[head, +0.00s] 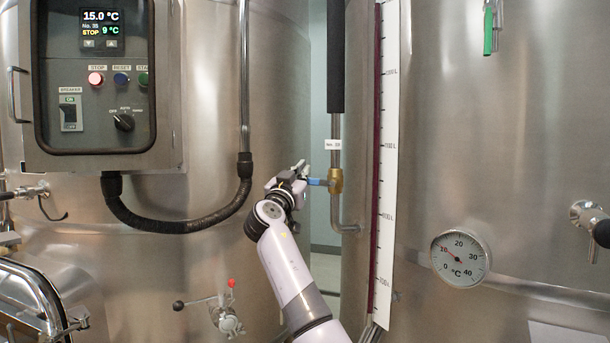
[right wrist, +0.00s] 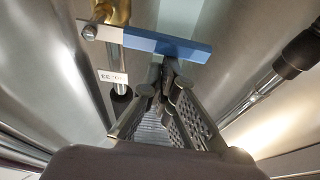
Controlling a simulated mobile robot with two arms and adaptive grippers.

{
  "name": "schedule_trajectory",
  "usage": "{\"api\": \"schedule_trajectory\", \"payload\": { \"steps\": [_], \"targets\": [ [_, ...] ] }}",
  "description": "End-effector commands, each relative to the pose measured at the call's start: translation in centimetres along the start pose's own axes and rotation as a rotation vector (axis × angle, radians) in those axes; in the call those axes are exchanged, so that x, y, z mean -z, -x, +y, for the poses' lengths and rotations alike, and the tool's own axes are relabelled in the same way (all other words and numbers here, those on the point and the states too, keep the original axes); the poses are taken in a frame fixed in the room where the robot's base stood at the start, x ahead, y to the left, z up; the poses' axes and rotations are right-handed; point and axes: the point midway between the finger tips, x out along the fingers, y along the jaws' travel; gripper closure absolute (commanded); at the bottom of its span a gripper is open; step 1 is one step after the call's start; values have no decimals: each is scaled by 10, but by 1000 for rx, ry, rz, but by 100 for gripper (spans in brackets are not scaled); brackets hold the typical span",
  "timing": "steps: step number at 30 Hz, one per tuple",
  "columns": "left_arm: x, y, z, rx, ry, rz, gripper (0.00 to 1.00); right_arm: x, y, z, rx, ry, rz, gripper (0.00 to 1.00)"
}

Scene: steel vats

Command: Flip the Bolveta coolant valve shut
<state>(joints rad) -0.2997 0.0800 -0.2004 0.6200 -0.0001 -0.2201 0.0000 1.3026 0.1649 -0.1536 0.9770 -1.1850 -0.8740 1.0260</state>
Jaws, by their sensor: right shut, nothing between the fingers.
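The coolant valve has a brass body (head: 336,181) on a vertical steel pipe between two vats, below a small white label (head: 333,144). Its blue lever (head: 318,182) points left, crosswise to the pipe. In the right wrist view the blue lever (right wrist: 168,44) runs across the top, with the brass body (right wrist: 112,12) at its left end. My right gripper (head: 303,169) is by the lever's free end, shut and empty. In the wrist view its fingertips (right wrist: 165,78) are close beside the lever; I cannot tell if they touch. My left gripper is not in view.
A control box (head: 105,165) with a looping black hose (head: 170,225) hangs on the left vat. A white level scale (head: 388,160) stands right of the pipe. A dial thermometer (head: 460,258) and a green-handled valve (head: 488,30) are on the right vat. A red-knobbed valve (head: 228,322) is at the lower left.

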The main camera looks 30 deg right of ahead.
Motion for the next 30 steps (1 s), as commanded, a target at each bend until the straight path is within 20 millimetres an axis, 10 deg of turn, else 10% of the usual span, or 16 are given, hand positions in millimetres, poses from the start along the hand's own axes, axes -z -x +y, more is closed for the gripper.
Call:
{"api": "schedule_trajectory", "payload": {
  "steps": [30],
  "targets": [
    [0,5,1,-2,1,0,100,18,-11,10,-3,-7,1,100]
  ]
}}
